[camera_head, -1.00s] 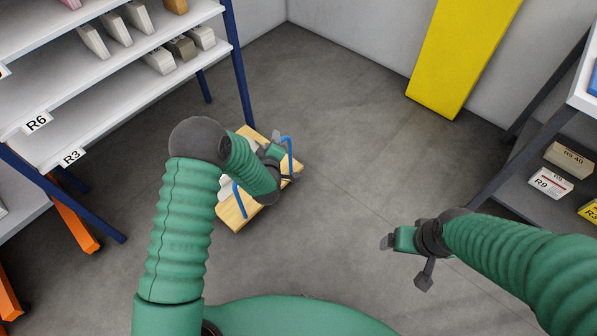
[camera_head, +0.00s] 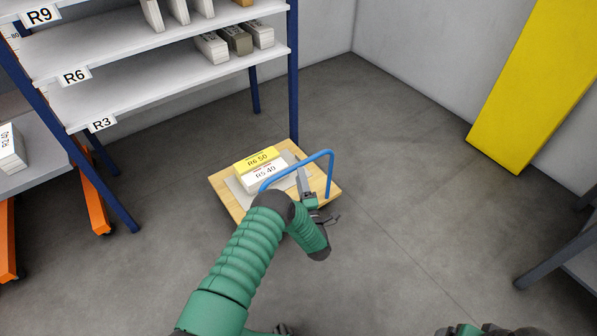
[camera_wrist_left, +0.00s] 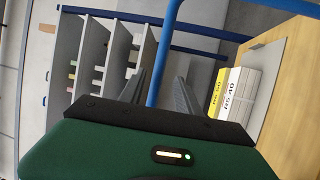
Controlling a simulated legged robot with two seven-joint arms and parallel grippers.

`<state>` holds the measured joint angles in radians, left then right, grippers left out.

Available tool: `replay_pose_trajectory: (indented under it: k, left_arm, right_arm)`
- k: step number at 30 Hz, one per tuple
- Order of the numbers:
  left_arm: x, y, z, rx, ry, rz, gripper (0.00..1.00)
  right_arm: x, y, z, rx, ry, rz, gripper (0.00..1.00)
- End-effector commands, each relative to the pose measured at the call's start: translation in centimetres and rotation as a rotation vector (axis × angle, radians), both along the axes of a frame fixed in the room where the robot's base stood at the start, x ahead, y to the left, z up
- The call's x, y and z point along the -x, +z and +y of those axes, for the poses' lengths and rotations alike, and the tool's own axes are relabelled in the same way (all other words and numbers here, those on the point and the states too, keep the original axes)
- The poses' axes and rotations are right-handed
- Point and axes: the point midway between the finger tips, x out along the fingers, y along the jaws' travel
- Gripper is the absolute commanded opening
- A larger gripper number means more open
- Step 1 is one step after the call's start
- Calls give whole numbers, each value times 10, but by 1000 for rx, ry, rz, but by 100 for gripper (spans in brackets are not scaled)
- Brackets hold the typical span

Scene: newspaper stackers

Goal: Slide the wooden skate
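My left gripper (camera_head: 305,186) is at the handle. In the left wrist view its two fingers (camera_wrist_left: 160,88) stand apart, with the blue bar (camera_wrist_left: 165,45) passing between them; I cannot tell whether either finger touches it. Only a sliver of what looks like my right gripper (camera_head: 485,330) shows at the bottom edge, its fingers unclear.
A yellow stack (camera_head: 258,159) and a white stack (camera_head: 265,174) lie on the skate. A shelf unit (camera_head: 170,82) with blue posts stands behind and left. Another rack (camera_head: 570,255) is at the right edge. A yellow panel (camera_head: 525,85) leans at the wall. Floor right of the skate is clear.

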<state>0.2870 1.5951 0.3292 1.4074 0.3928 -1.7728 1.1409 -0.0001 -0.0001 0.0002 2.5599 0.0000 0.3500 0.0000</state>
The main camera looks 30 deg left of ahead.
Motion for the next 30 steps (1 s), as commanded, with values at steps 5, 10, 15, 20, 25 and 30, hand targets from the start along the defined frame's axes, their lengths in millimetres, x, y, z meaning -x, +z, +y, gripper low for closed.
replay_pose_trajectory:
  k: [5,10,15,20,25,30]
  left_arm:
    - [-27,3,26,-1,1,-2,40]
    - [-38,9,37,-1,0,-1,40]
    - [-39,10,38,0,-1,2,40]
    - [-39,10,38,0,-1,2,29]
    - [-38,10,37,0,-1,2,7]
    - [-38,9,37,1,-2,2,0]
  right_arm:
    - [0,-21,0,0,0,0,87]
    - [0,-25,0,0,0,0,87]
    - [0,-24,0,0,0,0,87]
    - [0,-24,0,0,0,0,87]
    - [0,-24,0,0,0,0,87]
    - [0,-24,0,0,0,0,87]
